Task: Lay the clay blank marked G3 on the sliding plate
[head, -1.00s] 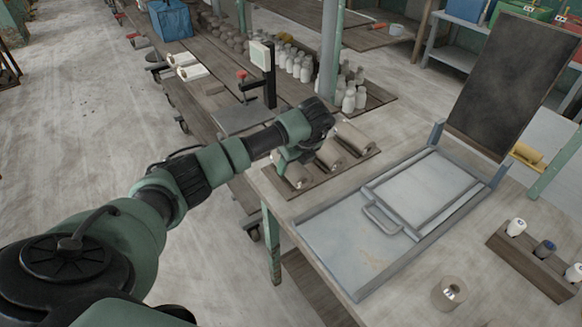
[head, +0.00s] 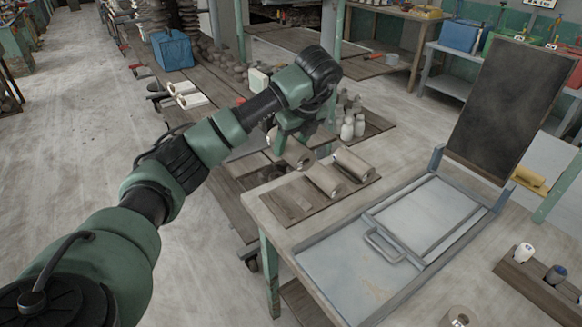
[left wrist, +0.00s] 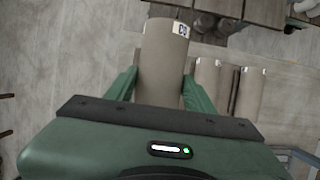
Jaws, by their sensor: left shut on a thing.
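My left gripper (head: 288,140) is shut on a grey-brown cylindrical clay blank (head: 299,156). It holds the blank above the far left of the wooden board (head: 285,201). Two similar blanks (head: 325,180) (head: 353,164) lie on the board. The sliding plate (head: 420,197) is a flat grey plate with a handle (head: 383,244), in a metal frame right of the board. It is bare. My right gripper is out of view.
A dark upright panel (head: 510,98) stands behind the metal frame. A wooden holder (head: 540,280) with small bottles is at the right, and a short cylinder (head: 458,317) at the front edge. White bottles (head: 347,128) stand beyond the board. The table between board and frame is clear.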

